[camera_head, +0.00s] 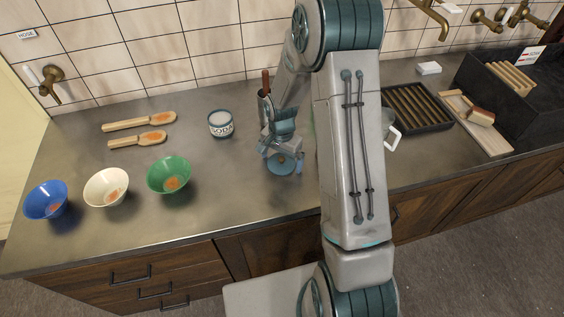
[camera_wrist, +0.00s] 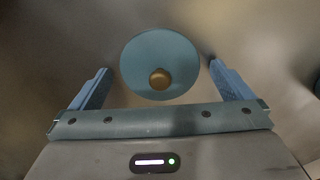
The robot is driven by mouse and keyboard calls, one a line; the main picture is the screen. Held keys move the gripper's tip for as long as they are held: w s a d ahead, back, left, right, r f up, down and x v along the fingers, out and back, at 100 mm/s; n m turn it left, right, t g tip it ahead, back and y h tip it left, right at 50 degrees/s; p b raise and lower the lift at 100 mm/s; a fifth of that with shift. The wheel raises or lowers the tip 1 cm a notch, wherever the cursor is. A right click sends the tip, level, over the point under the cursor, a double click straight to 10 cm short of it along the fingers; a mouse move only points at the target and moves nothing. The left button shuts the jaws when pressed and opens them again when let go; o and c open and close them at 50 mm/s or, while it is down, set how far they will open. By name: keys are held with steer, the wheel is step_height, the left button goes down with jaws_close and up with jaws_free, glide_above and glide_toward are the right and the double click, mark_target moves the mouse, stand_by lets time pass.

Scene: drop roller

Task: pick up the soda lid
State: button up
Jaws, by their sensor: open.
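The soda lid is a round blue-teal disc with a brass knob; it lies on the counter in the head view (camera_head: 279,167) and shows between the fingers in the wrist view (camera_wrist: 160,50). My gripper (camera_wrist: 159,68) is open, with one blue finger on each side of the lid and a gap on both sides. In the head view my gripper (camera_head: 281,155) is low over the lid and partly covers it. The soda jar (camera_head: 221,129), labelled SODA, stands open to the left with white powder inside.
Blue (camera_head: 45,200), cream (camera_head: 106,188) and green (camera_head: 169,176) bowls stand on the left of the counter (camera_head: 225,185). Two wooden scoops (camera_head: 138,122) lie behind them. A jar with a wooden handle (camera_head: 265,105) is behind my gripper. A dark ribbed tray (camera_head: 415,107) is on the right.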

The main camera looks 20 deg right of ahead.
steer(key=c, duration=0.9)
steer(key=shift+c, duration=0.3)
steer(key=shift+r, duration=0.15)
